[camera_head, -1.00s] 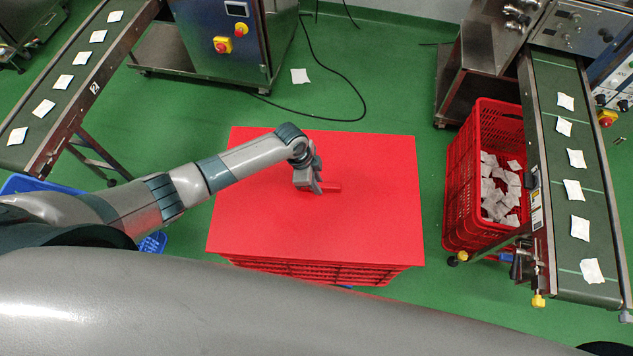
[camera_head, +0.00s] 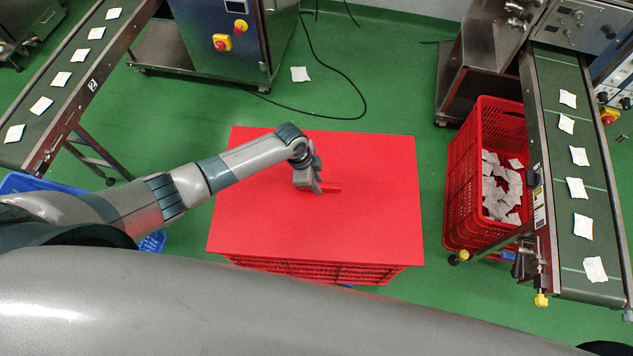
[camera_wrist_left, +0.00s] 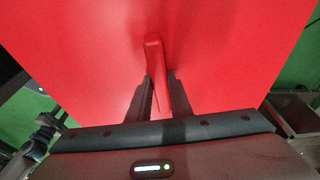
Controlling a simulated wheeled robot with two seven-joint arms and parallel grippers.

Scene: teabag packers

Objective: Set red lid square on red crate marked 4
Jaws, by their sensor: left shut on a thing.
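The red lid (camera_head: 375,215) is a flat rectangular sheet lying over the top of a red slatted crate (camera_head: 330,272) in the head view. Its edges look roughly in line with the crate, and the crate's front wall shows below the lid's near edge. The crate's mark cannot be read. My left gripper (camera_head: 318,187) is shut on the red bar handle at the lid's middle. The handle (camera_wrist_left: 154,60) also shows between both fingers in the left wrist view, with the lid (camera_wrist_left: 230,50) filling most of that view. Whether the lid touches the rim all round cannot be told.
Another red crate (camera_head: 462,185) holding white teabags stands to the right beside a conveyor (camera_head: 600,240). A blue crate (camera_head: 40,183) is partly hidden at left under my arm. A black cable (camera_head: 350,85) lies on the green floor behind.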

